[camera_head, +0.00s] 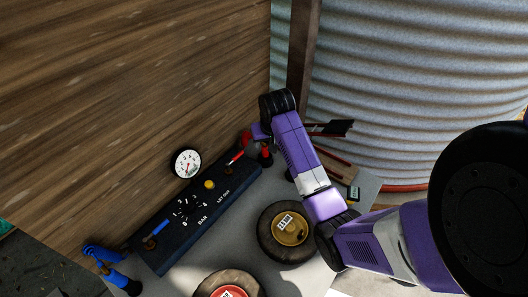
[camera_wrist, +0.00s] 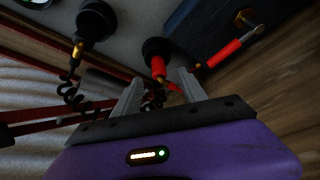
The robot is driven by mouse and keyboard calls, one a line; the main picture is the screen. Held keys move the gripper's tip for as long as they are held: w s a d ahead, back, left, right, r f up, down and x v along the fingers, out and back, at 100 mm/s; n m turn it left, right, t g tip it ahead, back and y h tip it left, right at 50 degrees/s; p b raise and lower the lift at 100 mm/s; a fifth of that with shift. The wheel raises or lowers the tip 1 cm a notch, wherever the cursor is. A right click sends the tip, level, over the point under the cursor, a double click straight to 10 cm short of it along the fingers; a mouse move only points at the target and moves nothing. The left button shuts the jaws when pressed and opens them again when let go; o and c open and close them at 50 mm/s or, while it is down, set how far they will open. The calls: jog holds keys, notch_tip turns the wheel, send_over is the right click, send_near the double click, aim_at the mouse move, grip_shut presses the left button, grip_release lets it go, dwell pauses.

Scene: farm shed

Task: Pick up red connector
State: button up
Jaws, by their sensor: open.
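A red connector (camera_wrist: 158,67) with a black round base shows in the wrist view, just beyond my fingertips. My gripper (camera_wrist: 160,80) is open; one finger is on either side of the connector's lower end. I cannot tell whether a finger touches it. In the head view the red connector (camera_head: 266,153) is small, at the far right end of the dark blue panel, and my arm covers part of that area.
The dark blue panel (camera_head: 167,255) has a gauge (camera_head: 186,163), a blue lever (camera_head: 160,228) and a red lever (camera_wrist: 224,53) close to my right finger. A black fitting (camera_wrist: 96,22) stands left of the connector. A wooden wall (camera_head: 120,90) rises behind the panel.

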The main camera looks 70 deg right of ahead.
aim_at(266, 146)
jog(key=shift+d+p+x, duration=0.15)
jog(key=shift+p+x, duration=0.05)
jog(key=shift+x, duration=1)
jog(key=shift+d+p+x, duration=0.2)
jog(key=shift+x, duration=1.05)
jog(key=shift+r, duration=0.1)
grip_shut()
